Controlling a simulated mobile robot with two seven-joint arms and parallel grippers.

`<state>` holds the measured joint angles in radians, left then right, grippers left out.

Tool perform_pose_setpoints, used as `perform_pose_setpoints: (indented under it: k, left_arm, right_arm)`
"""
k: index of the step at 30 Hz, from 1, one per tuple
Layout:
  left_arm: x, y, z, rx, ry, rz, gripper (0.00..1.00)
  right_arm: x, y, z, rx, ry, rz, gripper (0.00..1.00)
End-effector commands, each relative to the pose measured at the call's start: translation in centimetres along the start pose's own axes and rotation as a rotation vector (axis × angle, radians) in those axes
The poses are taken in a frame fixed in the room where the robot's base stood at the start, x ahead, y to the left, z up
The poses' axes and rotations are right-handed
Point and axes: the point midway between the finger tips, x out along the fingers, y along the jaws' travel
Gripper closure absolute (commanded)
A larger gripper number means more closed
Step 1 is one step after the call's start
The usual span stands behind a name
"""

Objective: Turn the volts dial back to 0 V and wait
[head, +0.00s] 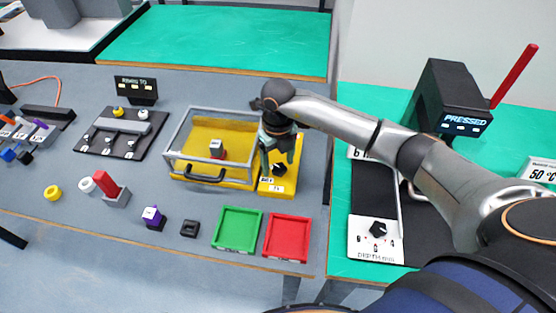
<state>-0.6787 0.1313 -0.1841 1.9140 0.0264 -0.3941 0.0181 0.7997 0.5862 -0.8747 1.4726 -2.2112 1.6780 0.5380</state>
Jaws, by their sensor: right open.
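The black dial (278,169) sits on a small yellow panel (281,188) at the right end of a yellow tester. A small label with lettering too tiny to read is on the panel's front. The dial's pointer mark is too small to read. My right gripper (277,157) is open and points down over the panel, with its fingers close around or just above the dial. I cannot tell whether they touch it. The gripper hides part of the panel. My left gripper is out of view.
Beside the panel is a clear-lidded enclosure (184,140) with a grey and red block (216,149) inside. A green tray (237,229) and a red tray (287,238) lie in front.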

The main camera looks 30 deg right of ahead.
Motion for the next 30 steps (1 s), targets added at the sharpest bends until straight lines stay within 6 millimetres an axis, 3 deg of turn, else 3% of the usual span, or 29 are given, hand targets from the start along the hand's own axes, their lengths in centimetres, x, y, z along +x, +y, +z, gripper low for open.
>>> perform_pose_setpoints:
  k: [2,22,30]
  left_arm:
    - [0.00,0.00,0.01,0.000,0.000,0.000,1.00]
    - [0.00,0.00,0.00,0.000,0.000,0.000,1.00]
    - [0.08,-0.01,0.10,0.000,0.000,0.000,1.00]
  right_arm:
    - [-0.01,0.01,0.00,0.000,0.000,0.000,0.25]
    - [-0.07,-0.01,0.02,0.000,-0.001,0.000,1.00]
    - [-0.05,-0.03,0.04,-0.011,-0.001,0.000,1.00]
